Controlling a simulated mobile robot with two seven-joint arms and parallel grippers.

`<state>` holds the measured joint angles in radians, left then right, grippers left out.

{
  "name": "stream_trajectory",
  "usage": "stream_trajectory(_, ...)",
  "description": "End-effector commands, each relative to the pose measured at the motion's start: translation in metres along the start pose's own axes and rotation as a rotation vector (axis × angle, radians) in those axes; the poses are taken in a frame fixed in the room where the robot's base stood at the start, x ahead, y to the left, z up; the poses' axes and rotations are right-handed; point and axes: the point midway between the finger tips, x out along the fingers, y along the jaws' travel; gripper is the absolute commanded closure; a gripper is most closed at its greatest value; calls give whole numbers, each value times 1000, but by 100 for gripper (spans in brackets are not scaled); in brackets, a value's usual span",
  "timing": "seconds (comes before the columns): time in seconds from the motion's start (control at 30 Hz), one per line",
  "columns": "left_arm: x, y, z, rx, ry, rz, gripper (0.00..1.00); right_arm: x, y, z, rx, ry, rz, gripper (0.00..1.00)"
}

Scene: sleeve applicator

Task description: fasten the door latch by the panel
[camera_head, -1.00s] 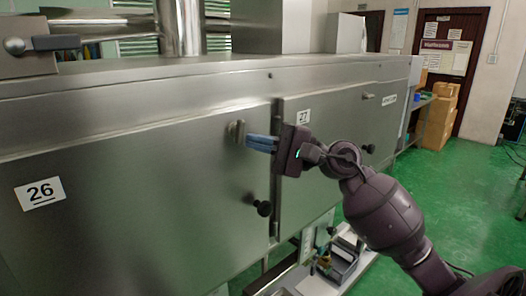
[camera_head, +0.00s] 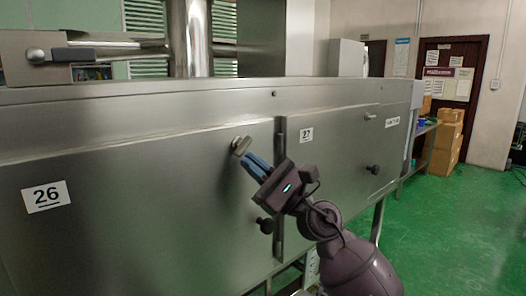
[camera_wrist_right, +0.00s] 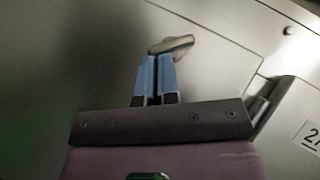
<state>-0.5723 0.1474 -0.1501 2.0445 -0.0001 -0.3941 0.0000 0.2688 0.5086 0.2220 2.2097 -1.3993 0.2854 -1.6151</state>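The door latch (camera_head: 241,146) is a small metal handle near the top right of the panel marked 26 (camera_head: 120,200). It sits tilted, and also shows in the right wrist view (camera_wrist_right: 176,43). My right gripper (camera_head: 249,161) has its blue fingers close together, with a thin gap, their tips at the lower side of the latch. In the right wrist view the fingertips (camera_wrist_right: 156,60) meet or nearly meet the latch's underside; I cannot tell if they touch. Nothing shows clasped between them. My left gripper is not in view.
A vertical bar (camera_head: 279,190) stands between panel 26 and the panel marked 27 (camera_head: 335,165). A dark knob (camera_head: 265,225) sticks out below my right gripper. Green floor (camera_head: 450,220) is open at the right; cardboard boxes (camera_head: 446,140) stand farther back.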

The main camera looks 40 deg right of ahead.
Motion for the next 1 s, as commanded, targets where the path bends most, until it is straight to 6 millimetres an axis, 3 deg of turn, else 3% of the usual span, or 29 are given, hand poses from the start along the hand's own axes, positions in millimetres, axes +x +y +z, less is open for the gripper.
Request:
stream_trajectory(0.73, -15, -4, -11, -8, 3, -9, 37, 8, 9, 8, 356, -2, -360, 100)
stream_trajectory(1.0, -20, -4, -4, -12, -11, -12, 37, 9, 12, 8, 429, 0, -433, 100)
